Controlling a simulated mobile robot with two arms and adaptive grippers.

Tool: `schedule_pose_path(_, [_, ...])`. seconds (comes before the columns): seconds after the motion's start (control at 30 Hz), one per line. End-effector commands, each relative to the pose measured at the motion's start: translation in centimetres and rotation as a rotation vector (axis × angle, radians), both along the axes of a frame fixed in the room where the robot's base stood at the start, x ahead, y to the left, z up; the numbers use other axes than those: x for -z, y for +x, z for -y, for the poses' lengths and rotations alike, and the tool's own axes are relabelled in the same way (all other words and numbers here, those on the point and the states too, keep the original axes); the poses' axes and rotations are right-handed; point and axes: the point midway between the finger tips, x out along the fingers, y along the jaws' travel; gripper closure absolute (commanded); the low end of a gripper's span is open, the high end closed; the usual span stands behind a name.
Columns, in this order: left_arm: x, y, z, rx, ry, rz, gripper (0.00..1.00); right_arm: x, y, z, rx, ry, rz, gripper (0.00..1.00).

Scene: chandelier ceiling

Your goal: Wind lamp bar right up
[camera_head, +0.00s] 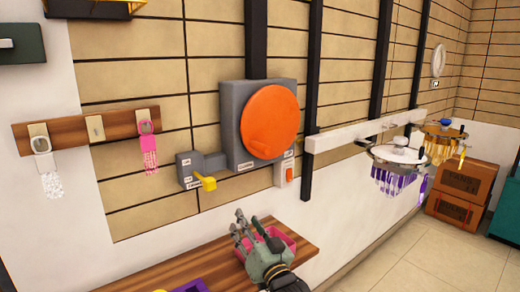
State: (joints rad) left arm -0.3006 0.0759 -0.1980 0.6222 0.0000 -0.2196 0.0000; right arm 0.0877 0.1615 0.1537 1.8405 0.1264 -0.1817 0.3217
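A white bar (345,139) is fixed along the wall at the right. A purple hanging lamp (392,181) with a pale round top and an amber hanging lamp (440,149) hang by it. A grey box (229,98) with a large orange disc (270,120) is mounted on the wall at the centre. A yellow lever (206,182) sticks out of a small grey housing at its lower left. My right gripper (249,222) is at the bottom centre, below the disc, its fingers pointing up and apart, touching neither disc nor lever. My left gripper is out of view.
A wooden shelf (190,268) runs along the wall below, with a pink tray (287,238) partly behind my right gripper. A wooden rack (70,131) holds clear and pink hanging pieces. Brown boxes (462,190) stand far right. The floor at the lower right is clear.

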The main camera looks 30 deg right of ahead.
Motion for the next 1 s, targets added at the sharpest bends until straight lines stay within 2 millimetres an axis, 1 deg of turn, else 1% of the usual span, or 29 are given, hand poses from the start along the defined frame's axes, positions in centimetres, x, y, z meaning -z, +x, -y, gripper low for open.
schedule_pose_path(0.03, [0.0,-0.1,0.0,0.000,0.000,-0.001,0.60,-2.6,0.7,1.3,0.015,0.018,0.090,0.62])
schedule_pose_path(0.07, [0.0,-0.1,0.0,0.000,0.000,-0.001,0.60,-4.2,0.9,2.1,0.022,0.031,0.148,0.62])
schedule_pose_path(0.1, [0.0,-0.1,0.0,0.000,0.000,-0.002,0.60,-6.3,1.1,3.1,0.031,0.048,0.225,0.62])
schedule_pose_path(0.2, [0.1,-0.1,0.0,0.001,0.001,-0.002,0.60,-10.5,0.9,5.2,0.048,0.080,0.390,0.62])
schedule_pose_path(0.3, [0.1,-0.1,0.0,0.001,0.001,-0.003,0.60,-13.0,0.4,6.5,0.057,0.101,0.494,0.62])
schedule_pose_path(0.37, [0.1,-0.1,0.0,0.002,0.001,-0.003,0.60,-13.8,0.2,6.9,0.060,0.105,0.528,0.62])
schedule_pose_path(0.47, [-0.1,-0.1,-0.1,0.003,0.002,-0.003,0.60,-14.8,0.5,7.3,0.061,0.109,0.551,0.62])
schedule_pose_path(0.57, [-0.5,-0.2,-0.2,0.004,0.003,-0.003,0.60,-15.7,1.4,7.5,0.061,0.108,0.551,0.62])
schedule_pose_path(0.8, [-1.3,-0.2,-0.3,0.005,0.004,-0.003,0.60,-18.2,4.2,8.3,0.060,0.107,0.548,0.62])
schedule_pose_path(1.0, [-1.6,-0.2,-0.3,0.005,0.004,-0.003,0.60,-19.2,5.5,8.7,0.061,0.107,0.547,0.62])
